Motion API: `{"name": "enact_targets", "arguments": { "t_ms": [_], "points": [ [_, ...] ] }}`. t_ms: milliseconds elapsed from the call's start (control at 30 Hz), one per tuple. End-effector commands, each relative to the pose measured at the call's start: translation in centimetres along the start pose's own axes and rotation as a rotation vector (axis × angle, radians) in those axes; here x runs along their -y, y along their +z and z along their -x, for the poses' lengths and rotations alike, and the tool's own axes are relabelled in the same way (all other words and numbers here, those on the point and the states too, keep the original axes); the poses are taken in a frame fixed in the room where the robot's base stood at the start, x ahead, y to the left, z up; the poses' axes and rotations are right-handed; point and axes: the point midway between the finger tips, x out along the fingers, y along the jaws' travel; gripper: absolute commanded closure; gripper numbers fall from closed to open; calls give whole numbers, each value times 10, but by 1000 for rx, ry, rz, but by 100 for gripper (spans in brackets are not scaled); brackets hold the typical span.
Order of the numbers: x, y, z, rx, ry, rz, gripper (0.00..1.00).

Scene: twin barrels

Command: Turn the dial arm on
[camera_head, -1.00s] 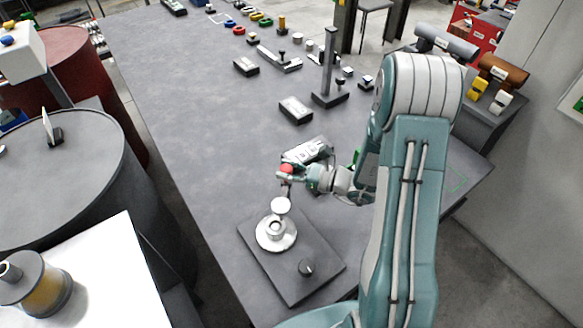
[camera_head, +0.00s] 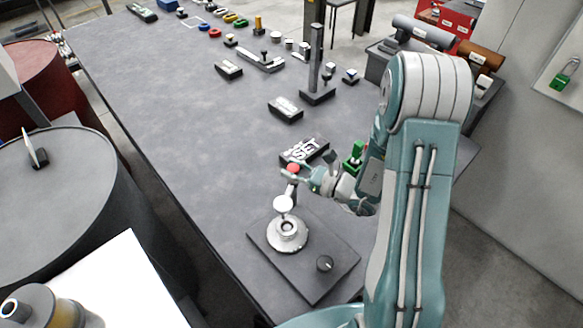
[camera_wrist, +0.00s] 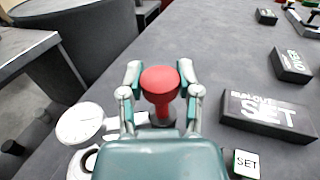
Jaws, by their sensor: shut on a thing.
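The dial fixture has a round silver base (camera_head: 287,235) on a dark square plate (camera_head: 318,277) near the table's front edge. A white dial face (camera_head: 283,204) stands above the base, and it also shows at the left in the wrist view (camera_wrist: 82,122). A red knob (camera_wrist: 160,82) stands beside the dial and appears to belong to its arm; the link between them is partly hidden. My gripper (camera_wrist: 160,90) is shut on the red knob, one finger on each side. In the head view, my gripper (camera_head: 297,173) is just above the dial.
A black knob (camera_head: 324,264) sits on the plate's right part. A "SET" block (camera_head: 304,151) lies behind my gripper, with a green object (camera_head: 355,153) to its right. Other blocks and a post (camera_head: 316,65) stand farther back. The table's left middle is clear.

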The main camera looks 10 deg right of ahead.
Motion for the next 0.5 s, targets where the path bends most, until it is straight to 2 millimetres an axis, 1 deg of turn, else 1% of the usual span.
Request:
{"name": "enact_targets", "arguments": {
  "t_ms": [200, 233, 267, 300, 500],
  "points": [
    [1, 0, 1, 0, -4, 0, 100],
    [1, 0, 1, 0, -4, 0, 52],
    [1, 0, 1, 0, -4, 0, 39],
    [1, 0, 1, 0, -4, 0, 21],
    [0, 0, 0, -1, -2, 0, 21]
  ]
}}
